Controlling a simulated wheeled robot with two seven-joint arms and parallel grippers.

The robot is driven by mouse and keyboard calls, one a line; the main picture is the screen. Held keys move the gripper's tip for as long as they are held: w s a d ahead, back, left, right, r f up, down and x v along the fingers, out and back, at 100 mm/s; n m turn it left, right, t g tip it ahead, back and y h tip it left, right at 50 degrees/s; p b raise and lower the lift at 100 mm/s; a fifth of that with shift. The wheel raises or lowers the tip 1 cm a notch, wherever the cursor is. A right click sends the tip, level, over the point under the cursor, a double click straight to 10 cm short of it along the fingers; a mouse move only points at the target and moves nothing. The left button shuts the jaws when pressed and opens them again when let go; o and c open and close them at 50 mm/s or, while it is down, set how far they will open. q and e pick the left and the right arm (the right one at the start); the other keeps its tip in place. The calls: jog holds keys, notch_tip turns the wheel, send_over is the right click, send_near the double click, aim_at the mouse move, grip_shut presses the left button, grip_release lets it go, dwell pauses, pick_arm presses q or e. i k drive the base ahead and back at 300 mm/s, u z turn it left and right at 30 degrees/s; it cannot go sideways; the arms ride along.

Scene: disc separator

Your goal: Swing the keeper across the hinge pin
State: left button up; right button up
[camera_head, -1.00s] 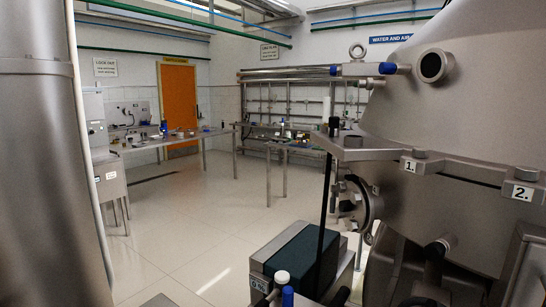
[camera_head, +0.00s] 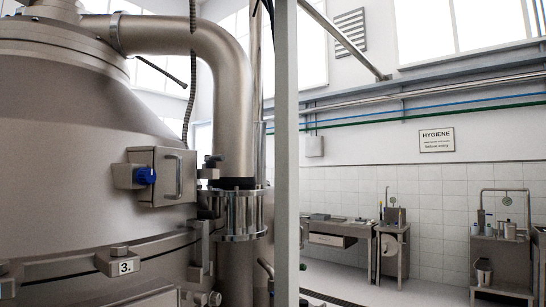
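The large steel disc separator (camera_head: 60,150) fills the left side of the head view. A block marked "3." (camera_head: 124,263) sits on the band around its body. A steel box (camera_head: 168,176) with a bar handle and a blue knob (camera_head: 146,176) is on its right flank. Small steel fittings (camera_head: 202,250) stand at the right edge of the body. I cannot tell whether any of them is the keeper or the hinge pin. Neither of my grippers is in view.
A thick pipe (camera_head: 234,100) bends down to a flanged joint (camera_head: 242,214) beside the separator. A pale upright post (camera_head: 286,150) stands right of it. Along the tiled wall are a bench (camera_head: 345,227), a small stand (camera_head: 392,245) and a rack (camera_head: 500,262). Floor shows between them.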

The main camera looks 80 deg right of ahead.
aim_at(218, 158)
jog(key=z, duration=2.15)
jog(key=k, duration=0.5)
jog(key=z, duration=1.1)
jog(key=i, duration=0.75)
jog(key=u, duration=1.2)
